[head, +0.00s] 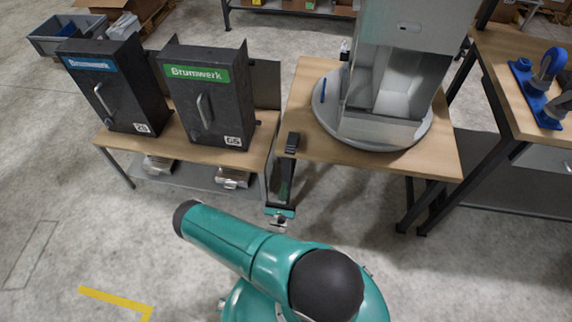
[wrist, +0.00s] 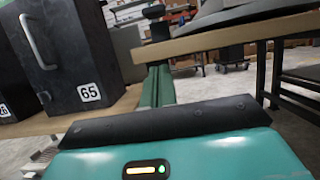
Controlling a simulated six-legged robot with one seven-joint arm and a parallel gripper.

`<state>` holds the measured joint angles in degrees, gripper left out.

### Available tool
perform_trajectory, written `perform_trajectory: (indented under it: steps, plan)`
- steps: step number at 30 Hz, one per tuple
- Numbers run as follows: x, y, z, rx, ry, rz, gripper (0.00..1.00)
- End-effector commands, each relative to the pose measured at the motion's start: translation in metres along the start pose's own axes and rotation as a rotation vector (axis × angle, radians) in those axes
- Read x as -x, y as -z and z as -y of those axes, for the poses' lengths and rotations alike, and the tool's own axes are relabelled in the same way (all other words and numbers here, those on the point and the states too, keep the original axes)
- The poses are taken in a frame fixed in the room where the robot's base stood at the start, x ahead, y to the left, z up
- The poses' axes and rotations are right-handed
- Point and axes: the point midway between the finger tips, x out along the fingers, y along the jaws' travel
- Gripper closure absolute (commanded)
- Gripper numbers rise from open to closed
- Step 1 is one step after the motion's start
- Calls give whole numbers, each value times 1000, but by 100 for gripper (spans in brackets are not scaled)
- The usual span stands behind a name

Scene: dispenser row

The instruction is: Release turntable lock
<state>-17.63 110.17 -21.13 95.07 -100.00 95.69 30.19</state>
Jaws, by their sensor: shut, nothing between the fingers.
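The grey round turntable (head: 409,138) lies on the right wooden table and bears a tall grey open-fronted housing (head: 405,60). A small blue upright piece (head: 322,90) stands at its left rim; I cannot tell whether it is the lock. My gripper (head: 292,143) is shut and empty. Its black tip appears over the table's left front corner, apart from the turntable and in front of the blue piece. In the wrist view my gripper's green fingers (wrist: 155,88) lie together, left of the wooden table's edge, and the turntable's rim shows as a dark band (wrist: 240,14).
Two black Brunnwerk dispensers, one blue-labelled (head: 110,90) and one green-labelled (head: 205,105), stand on the left table (head: 180,150). Blue clamp-like parts (head: 540,85) sit on a far-right bench. A grey bin (head: 65,35) is at back left. Open floor lies front left.

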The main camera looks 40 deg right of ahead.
Motion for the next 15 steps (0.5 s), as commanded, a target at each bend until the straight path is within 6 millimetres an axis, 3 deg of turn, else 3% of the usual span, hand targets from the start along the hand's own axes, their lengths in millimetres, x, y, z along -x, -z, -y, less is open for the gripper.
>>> perform_trajectory:
  steps: [5,15]
  plan:
    - [-18,0,-1,-2,2,1,100]
    - [-84,-1,-2,-3,0,2,100]
